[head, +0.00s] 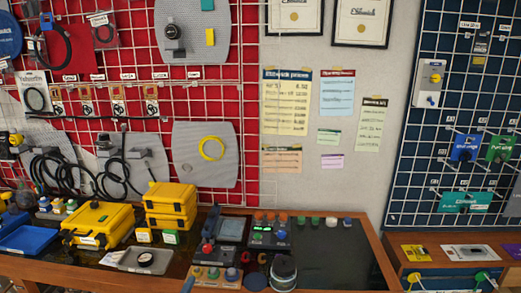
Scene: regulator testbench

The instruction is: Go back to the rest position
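Neither of my grippers nor my arms show in the head view. The wooden workbench (370,262) with a dark top runs along the bottom of the picture. On it stands a test unit with a grey screen (231,229) and a unit with a lit green display (268,236).
A grey tray (146,260) lies in front. The bench's right part is mostly clear. A wooden cabinet (440,243) stands at right.

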